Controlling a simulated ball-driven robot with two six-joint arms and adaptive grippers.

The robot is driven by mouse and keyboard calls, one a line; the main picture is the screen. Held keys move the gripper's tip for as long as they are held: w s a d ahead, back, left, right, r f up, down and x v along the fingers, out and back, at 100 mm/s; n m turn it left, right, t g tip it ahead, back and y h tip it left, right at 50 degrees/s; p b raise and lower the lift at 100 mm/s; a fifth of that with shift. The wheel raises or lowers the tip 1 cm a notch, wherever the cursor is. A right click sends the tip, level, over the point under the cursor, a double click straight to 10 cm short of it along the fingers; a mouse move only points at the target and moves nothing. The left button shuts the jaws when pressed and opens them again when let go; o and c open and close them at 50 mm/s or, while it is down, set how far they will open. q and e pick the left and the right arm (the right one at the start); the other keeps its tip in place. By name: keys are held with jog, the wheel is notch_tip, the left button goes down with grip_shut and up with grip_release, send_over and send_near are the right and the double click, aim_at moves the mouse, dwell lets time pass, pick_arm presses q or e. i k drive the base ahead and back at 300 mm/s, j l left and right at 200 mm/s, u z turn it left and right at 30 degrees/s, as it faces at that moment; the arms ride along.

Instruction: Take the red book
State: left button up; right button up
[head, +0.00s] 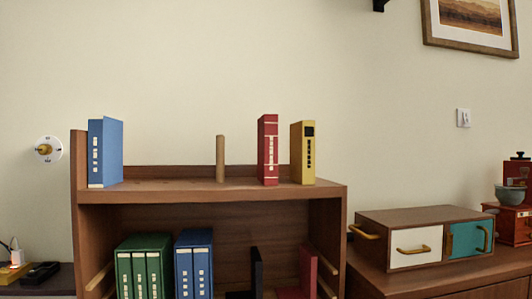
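The red book (268,150) stands upright on the top board of the wooden bookshelf (150,193), right of the middle. A yellow book (304,153) stands upright just to its right, with a narrow gap between them. A wooden peg (220,159) stands to its left, well apart. Another dark red upright piece (308,270) shows on the lower shelf, partly cut off by the frame's bottom edge. Neither of my grippers is in view.
A blue book (104,153) stands at the top board's left end. Green books (138,268), blue books (194,265) and a black upright piece (257,270) are below. A drawer box (420,238) is at right. The top board is clear between blue book and peg.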

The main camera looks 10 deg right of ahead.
aim_at(268, 124)
jog(key=i+j+z, duration=0.1)
jog(key=j, duration=0.2)
jog(key=i+j, duration=0.25)
jog(key=i+j+z, duration=0.15)
jog(key=j, duration=0.3)
jog(key=i+j, duration=0.15)
jog(key=j, duration=0.15)
jog(key=z, duration=0.05)
